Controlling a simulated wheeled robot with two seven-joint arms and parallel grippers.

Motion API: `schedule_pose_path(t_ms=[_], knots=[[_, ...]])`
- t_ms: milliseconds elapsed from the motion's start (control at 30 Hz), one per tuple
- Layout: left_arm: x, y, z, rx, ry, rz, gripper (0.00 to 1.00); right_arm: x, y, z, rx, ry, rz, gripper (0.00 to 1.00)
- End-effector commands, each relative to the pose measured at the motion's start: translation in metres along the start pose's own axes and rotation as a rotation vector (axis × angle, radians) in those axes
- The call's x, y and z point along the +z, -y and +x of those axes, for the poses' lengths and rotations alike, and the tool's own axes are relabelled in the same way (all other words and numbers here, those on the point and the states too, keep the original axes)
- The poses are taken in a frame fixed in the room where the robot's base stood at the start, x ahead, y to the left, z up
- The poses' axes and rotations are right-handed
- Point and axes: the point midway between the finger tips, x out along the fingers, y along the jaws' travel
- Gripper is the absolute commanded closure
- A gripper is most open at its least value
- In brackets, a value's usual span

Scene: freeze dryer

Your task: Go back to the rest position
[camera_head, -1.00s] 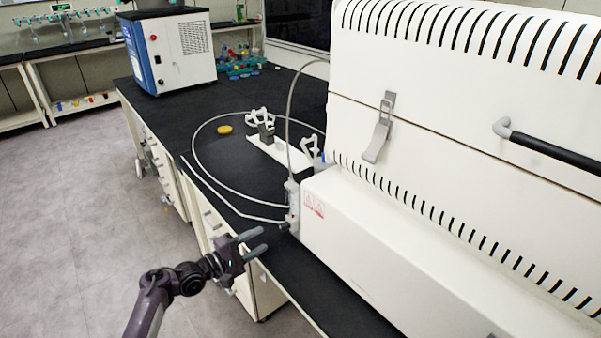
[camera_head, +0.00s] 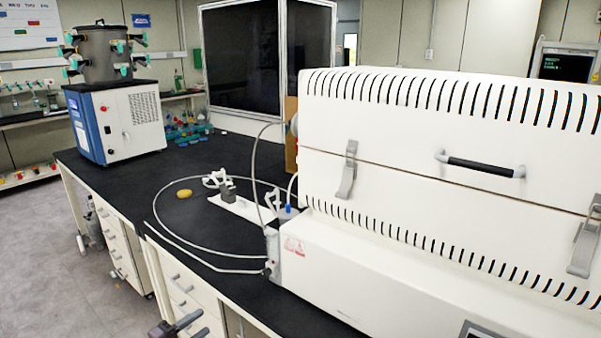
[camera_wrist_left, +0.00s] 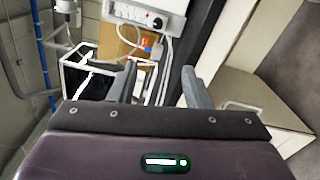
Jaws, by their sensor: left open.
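My left gripper (camera_head: 176,325) shows at the bottom edge of the head view, in front of the bench drawers. Its two fingers are apart with nothing between them. In the left wrist view the open fingers (camera_wrist_left: 160,85) also stand apart and empty. Most of the left arm is out of the head view. My right gripper is in neither view.
The black bench top (camera_head: 130,192) carries a large white furnace-like machine (camera_head: 400,160) at right and a freeze dryer (camera_head: 115,115) at back left. A thin hose (camera_head: 205,250) loops near a white stand (camera_head: 240,208) and yellow disc (camera_head: 184,193).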

Motion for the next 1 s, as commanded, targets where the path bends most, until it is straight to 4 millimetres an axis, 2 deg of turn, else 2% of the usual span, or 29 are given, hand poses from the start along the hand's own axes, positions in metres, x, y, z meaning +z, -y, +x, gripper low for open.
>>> schedule_pose_path(t_ms=[33,167,333,467,567,667,767,800,900,1000], knots=[[0.002,0.012,-0.001,-0.019,-0.006,0.007,0.56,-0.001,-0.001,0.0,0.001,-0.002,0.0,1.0],[0.003,0.033,-0.003,-0.059,-0.026,0.041,0.56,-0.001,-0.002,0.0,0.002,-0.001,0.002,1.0],[0.007,0.07,-0.009,-0.13,-0.053,0.1,0.56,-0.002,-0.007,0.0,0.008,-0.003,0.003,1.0],[0.011,0.109,-0.018,-0.21,-0.075,0.163,0.56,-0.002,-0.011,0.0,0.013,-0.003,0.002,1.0],[0.018,0.146,-0.029,-0.288,-0.089,0.224,0.56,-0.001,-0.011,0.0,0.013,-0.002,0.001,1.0],[0.028,0.192,-0.045,-0.389,-0.094,0.3,0.56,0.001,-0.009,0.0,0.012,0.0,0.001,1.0],[0.044,0.249,-0.072,-0.526,-0.084,0.398,0.56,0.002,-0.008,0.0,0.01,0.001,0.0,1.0],[0.054,0.275,-0.086,-0.59,-0.071,0.445,0.56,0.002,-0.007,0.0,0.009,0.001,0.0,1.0],[0.079,0.335,-0.127,-0.754,-0.02,0.566,0.56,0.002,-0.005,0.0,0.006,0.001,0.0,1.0],[0.109,0.389,-0.174,-0.914,0.061,0.683,0.56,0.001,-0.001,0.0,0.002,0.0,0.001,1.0]])
